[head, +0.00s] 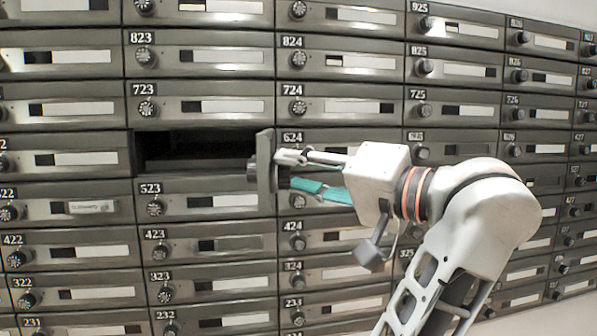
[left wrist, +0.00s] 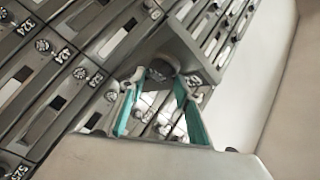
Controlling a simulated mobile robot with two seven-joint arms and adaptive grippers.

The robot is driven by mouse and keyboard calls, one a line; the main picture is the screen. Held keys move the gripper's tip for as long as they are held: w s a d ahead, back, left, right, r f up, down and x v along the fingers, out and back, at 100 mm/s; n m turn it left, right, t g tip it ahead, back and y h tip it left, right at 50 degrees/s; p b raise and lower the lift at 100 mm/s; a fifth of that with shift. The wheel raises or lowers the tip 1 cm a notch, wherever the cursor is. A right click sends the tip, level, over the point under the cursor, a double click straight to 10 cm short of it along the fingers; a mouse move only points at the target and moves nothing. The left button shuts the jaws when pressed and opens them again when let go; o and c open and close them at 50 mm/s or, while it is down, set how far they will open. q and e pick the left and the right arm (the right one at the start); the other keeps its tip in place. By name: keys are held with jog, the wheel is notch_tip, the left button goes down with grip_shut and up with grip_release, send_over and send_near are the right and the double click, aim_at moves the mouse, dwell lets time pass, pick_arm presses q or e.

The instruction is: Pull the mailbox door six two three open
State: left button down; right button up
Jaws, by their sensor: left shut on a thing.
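My right gripper is not in view.
Closed mailbox doors with knobs and label strips surround the opening, including 723 (head: 205,105), 523 (head: 215,201) and 624 (head: 345,148). My left arm covers parts of the doors to the right. The space left of the open door is clear.

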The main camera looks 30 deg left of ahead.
pick_arm(q)
jog(key=shift+w+d+f+g, duration=0.1)
jog(key=shift+w+f+g, duration=0.2)
jog(key=shift+w+f, duration=0.65)
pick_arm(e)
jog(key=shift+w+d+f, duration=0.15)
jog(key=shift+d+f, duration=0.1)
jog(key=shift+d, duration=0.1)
pick_arm(q)
jog(key=shift+s, duration=0.1)
jog(key=c, duration=1.5)
grip_release()
jog(key=shift+o, duration=0.3)
jog(key=shift+a+f, duration=0.15)
jog(key=shift+a, duration=0.05)
jog(key=shift+r, duration=0.25)
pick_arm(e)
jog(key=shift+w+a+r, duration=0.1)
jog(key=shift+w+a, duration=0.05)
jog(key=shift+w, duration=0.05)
pick_arm(q)
jog(key=shift+d+r, duration=0.1)
jog(key=shift+r, duration=0.05)
jog(key=shift+s, duration=0.1)
